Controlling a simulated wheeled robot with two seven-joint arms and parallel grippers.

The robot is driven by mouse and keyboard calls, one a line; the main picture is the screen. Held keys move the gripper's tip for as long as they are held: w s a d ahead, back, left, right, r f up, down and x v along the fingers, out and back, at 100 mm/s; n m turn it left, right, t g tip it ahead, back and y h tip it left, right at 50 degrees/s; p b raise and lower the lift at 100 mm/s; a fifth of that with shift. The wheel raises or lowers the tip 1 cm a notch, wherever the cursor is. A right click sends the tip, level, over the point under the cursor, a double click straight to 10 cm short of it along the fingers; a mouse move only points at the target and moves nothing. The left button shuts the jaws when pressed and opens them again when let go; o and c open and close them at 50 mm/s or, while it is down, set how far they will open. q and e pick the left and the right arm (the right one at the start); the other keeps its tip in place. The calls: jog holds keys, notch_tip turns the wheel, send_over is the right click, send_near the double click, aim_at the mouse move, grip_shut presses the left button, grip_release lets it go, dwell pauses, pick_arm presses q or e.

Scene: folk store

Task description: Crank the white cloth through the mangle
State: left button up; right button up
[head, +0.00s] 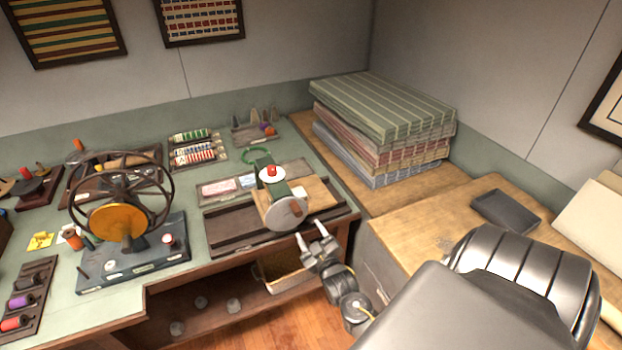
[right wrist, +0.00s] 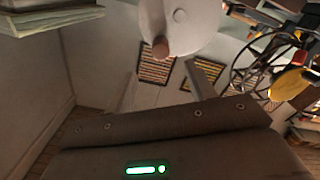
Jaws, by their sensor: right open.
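The mangle (head: 265,201) stands on the green-topped bench, with a green frame, a wooden board and a white disc with a red knob on top. Its grey crank disc (head: 280,215) faces the front and has a brown handle knob (head: 296,207). The disc (right wrist: 180,22) and knob (right wrist: 160,47) also show in the right wrist view. A small white patch (head: 299,191) on the board may be the white cloth; I cannot tell. My right gripper (head: 311,234) is open and empty, just below and in front of the crank, apart from the knob. My left gripper is out of view.
A large spoked wheel device (head: 125,222) stands left on the bench. Folded striped cloths (head: 384,125) are stacked behind right. An open shelf with a basket (head: 285,272) lies below the bench edge.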

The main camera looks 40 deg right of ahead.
aim_at(299, 214)
jog(key=b+x, duration=0.4)
jog(key=x, duration=0.6)
jog(key=shift+w+f+b, duration=0.15)
jog(key=shift+f+b, duration=0.05)
jog(key=shift+b, duration=0.1)
jog(key=shift+w+d+r, duration=0.15)
jog(key=shift+w+d, duration=0.05)
jog(key=shift+w, duration=0.05)
jog(key=c, duration=0.8)
jog(key=shift+c, duration=0.2)
